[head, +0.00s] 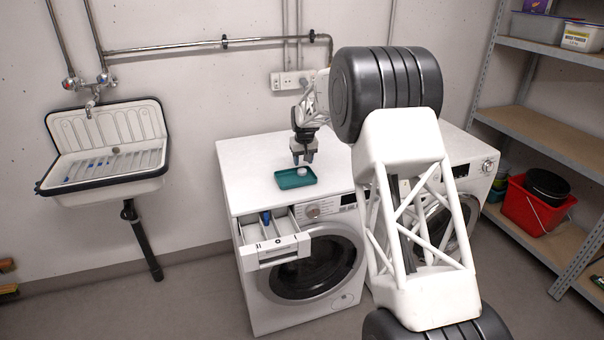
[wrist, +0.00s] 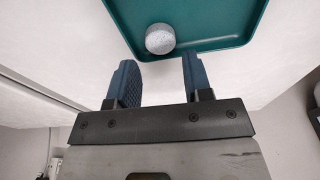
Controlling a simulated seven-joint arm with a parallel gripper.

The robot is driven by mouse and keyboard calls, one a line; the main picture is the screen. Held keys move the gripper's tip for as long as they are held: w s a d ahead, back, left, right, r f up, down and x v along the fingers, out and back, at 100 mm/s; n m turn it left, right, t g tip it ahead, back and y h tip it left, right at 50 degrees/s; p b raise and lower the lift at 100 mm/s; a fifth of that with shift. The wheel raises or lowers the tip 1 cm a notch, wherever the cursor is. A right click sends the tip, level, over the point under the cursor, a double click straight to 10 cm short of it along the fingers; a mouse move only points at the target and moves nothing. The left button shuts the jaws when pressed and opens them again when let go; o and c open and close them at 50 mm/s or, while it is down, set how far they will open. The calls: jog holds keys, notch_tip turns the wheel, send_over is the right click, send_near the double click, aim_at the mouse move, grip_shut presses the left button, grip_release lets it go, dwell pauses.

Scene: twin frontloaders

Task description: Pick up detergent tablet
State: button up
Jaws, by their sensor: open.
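The detergent tablet (wrist: 160,39) is a small round, speckled white-grey puck. It lies in a teal tray (wrist: 205,47) near the tray's edge; the tablet also shows in the head view (head: 302,172). The teal tray (head: 290,184) rests on top of the left washing machine. My gripper (head: 302,160) is above the tray, pointing down. In the wrist view my gripper (wrist: 158,80) has its two blue fingers apart with nothing between them. The tablet is just beyond the fingertips, not touched.
The left washer (head: 245,152) has its detergent drawer (head: 274,249) pulled out, with a blue piece inside. My arm hides part of the right washer (head: 485,172). A sink (head: 103,190) hangs at left; a shelf with a red bucket (head: 530,210) stands at right.

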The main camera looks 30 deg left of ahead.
aim_at(302, 174)
jog(key=shift+f, duration=0.15)
jog(key=shift+w+a+f, duration=0.15)
jog(key=shift+f, duration=0.65)
jog(key=shift+w+a+f, duration=0.1)
jog(key=shift+f, duration=0.7)
jog(key=shift+w+a+f, duration=0.15)
jog(key=shift+f, duration=0.65)
jog(key=c, duration=0.6)
jog(key=shift+o, duration=0.2)
jog(key=shift+r, duration=0.2)
jog(key=shift+r, duration=1.65)
jog(key=s+d+r, duration=0.1)
jog(key=s+d, duration=0.8)
jog(key=s, duration=0.4)
jog(key=shift+d+r, duration=0.15)
jog(key=shift+s, duration=0.1)
